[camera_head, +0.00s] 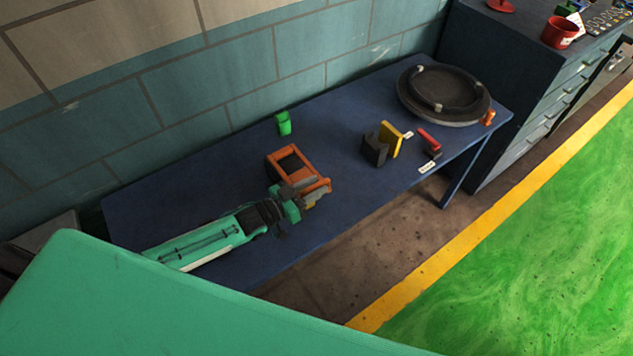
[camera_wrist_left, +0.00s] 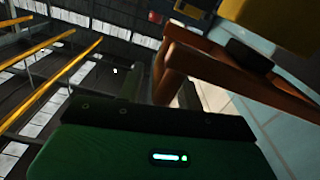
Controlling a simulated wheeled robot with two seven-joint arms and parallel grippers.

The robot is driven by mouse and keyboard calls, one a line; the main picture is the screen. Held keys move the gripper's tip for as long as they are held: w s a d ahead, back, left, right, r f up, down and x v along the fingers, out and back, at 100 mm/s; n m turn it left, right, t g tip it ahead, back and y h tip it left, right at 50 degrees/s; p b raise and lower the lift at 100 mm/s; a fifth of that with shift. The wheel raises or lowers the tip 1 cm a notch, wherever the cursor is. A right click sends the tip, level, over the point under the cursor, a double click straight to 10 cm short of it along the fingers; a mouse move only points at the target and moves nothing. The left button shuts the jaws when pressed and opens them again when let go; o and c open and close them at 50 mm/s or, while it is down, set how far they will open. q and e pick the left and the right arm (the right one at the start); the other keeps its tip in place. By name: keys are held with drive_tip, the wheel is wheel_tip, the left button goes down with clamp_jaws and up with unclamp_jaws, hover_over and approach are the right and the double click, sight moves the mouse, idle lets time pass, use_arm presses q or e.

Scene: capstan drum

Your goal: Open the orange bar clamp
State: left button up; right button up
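The orange bar clamp (camera_head: 283,152) lies on the blue bench, a frame shape with a dark piece inside it. It also shows large and close in the left wrist view (camera_wrist_left: 235,75), on the right side. My left gripper (camera_head: 303,190) is at the clamp's near end and covers part of it in the head view. Its green body (camera_wrist_left: 150,150) fills the bottom of the wrist view. Its fingers are dark and partly hidden, so I cannot tell whether they are open or touch the clamp. My right gripper is not in view.
On the blue bench (camera_head: 200,195) stand a green cup-like object (camera_head: 283,123), a black block (camera_head: 374,149), a yellow block (camera_head: 390,139), a red piece (camera_head: 429,139) and a large dark round drum (camera_head: 443,92). A tiled wall (camera_head: 200,90) runs behind. Bare bench lies left of the clamp.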

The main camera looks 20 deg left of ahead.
use_arm(q)
drive_tip(key=shift+w+d, duration=0.35)
drive_tip(key=shift+w, duration=0.05)
clamp_jaws()
